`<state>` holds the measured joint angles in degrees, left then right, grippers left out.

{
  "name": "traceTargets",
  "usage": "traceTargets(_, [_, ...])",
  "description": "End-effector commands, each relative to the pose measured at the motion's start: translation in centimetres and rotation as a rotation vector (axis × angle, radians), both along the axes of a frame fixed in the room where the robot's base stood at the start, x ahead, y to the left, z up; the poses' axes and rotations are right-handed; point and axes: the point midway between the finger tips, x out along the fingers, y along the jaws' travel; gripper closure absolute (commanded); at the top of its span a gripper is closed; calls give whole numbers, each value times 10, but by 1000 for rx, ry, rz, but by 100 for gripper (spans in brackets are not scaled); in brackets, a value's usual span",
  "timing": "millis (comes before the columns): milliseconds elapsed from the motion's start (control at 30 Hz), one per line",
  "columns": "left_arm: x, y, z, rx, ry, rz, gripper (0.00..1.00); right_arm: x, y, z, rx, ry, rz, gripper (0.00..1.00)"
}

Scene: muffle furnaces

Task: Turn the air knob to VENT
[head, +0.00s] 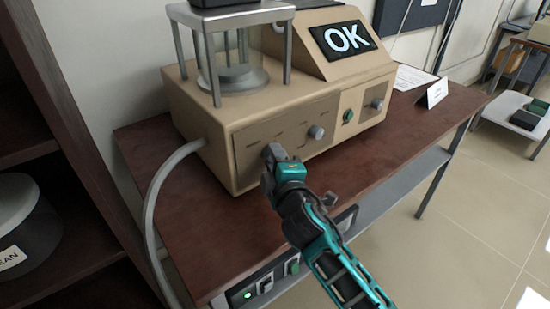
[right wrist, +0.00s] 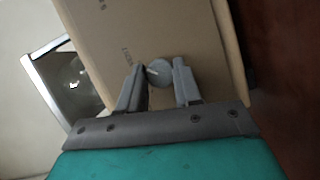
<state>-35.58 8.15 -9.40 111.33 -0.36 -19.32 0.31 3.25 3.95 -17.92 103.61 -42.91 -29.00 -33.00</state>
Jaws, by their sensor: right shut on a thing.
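The beige machine (head: 225,135) stands on a brown table, with labels on its front panel that are too small to read. My right gripper (head: 272,155) is at the left part of this panel. In the right wrist view its two grey fingers (right wrist: 160,85) are shut on a round grey knob (right wrist: 159,71) with a pale pointer line. I take this to be the air knob; in the head view the gripper hides it. A second grey knob (head: 316,132) sits free to the right on the panel. My left gripper is not in view.
A glass chamber with metal posts (head: 235,75) and a screen reading OK (head: 343,38) are on top of the machine. A green button (head: 348,116) is at the right. A grey hose (head: 152,205) runs down the left. The tabletop (head: 215,245) in front is mostly clear.

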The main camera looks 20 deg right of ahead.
Motion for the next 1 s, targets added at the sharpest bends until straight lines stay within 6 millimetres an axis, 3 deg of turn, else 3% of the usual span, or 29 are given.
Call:
traceTargets(167, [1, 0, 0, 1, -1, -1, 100, 0, 0, 0, 3, 1, -1, 97])
traceTargets(200, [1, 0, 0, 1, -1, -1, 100, 0, 0, 0, 3, 1, -1, 64])
traceTargets(433, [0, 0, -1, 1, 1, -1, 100, 0, 0, 0, 2, 0, 0, 42])
traceTargets(767, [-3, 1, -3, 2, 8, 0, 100, -4, 0, 0, 1, 1, 0, 41])
traceTargets(1000, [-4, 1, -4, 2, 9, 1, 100, -41, 2, 2, 3, 3, 1, 41])
